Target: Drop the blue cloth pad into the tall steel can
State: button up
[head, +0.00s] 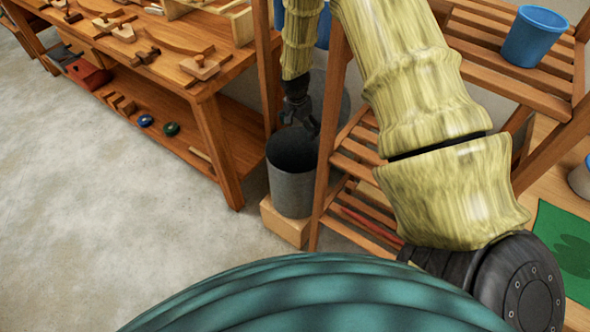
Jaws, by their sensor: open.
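The tall steel can (291,192) stands upright on a light wooden block (284,223), between the workbench and the slatted shelf rack. My gripper (300,123) is open and points down at the can's mouth, with its fingertips near the rim. I see nothing between the fingers. The inside of the can is dark, and I cannot make out what is in it. I cannot make out the blue cloth pad in this view.
A wooden workbench (228,75) with tools stands left of the can. The slatted rack (495,45) at right holds a blue bucket (533,38). The floor at left is clear.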

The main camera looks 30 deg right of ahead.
jog(key=shift+s+a+r, duration=0.1)
jog(key=shift+a+r, duration=0.05)
jog(key=shift+r, duration=0.8)
jog(key=shift+a+r, duration=0.1)
jog(key=shift+r, duration=0.85)
jog(key=shift+f, duration=0.1)
